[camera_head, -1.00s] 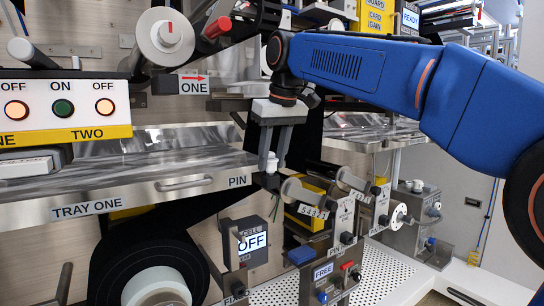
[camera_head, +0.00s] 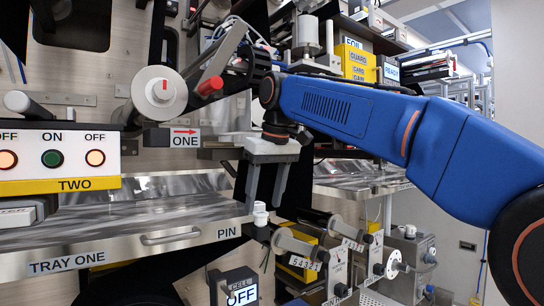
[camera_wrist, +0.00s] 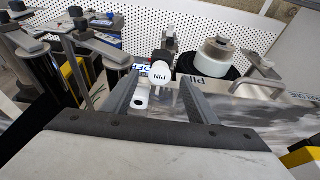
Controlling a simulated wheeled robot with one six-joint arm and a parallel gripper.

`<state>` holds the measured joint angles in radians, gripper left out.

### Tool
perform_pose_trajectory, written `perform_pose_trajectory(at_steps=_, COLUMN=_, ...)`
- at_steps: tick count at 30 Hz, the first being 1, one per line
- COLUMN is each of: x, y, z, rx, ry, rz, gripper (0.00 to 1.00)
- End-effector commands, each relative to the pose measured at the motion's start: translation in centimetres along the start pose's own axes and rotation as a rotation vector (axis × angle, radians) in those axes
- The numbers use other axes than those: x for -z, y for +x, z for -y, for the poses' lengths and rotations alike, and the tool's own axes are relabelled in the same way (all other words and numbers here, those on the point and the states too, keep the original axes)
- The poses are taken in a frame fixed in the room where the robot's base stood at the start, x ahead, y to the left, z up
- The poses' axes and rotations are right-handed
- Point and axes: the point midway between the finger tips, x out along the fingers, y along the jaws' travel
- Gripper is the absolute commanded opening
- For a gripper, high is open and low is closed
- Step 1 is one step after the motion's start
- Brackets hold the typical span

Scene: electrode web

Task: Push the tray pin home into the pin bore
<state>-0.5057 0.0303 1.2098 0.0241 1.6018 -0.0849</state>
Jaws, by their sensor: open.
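The tray pin (camera_head: 260,213) is a small white upright cylinder at the right end of tray one (camera_head: 150,243), beside the PIN label (camera_head: 228,231). In the head view the fingertips end at about the height of the pin's top, and no contact shows. The wrist view also shows the open fingers (camera_wrist: 160,80). The pin bore is hidden beneath the pin, so its depth cannot be told.
The tray handle (camera_head: 170,237) juts from the tray front. Rollers (camera_head: 296,245) and knobbed boxes stand low to the right. A red-tipped lever (camera_head: 208,87) and a white roller (camera_head: 160,90) are up left. A control panel (camera_head: 60,158) sits above the tray.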

Motion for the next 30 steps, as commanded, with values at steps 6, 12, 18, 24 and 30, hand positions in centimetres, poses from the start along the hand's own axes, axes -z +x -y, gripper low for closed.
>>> perform_pose_trajectory(at_steps=6, x=0.1, y=-4.6, z=0.0, rx=0.0, ry=0.0, rz=-0.004, gripper=0.53)
perform_pose_trajectory(at_steps=12, x=0.1, y=-8.4, z=0.0, rx=0.0, ry=0.0, rz=-0.003, gripper=0.53)
perform_pose_trajectory(at_steps=18, x=0.1, y=-11.4, z=0.0, rx=0.0, ry=0.0, rz=-0.001, gripper=0.53)
perform_pose_trajectory(at_steps=24, x=0.0, y=-13.1, z=0.0, rx=0.0, ry=0.0, rz=0.0, gripper=0.53)
perform_pose_trajectory(at_steps=30, x=0.0, y=-13.6, z=0.0, rx=0.0, ry=0.0, rz=0.001, gripper=0.53)
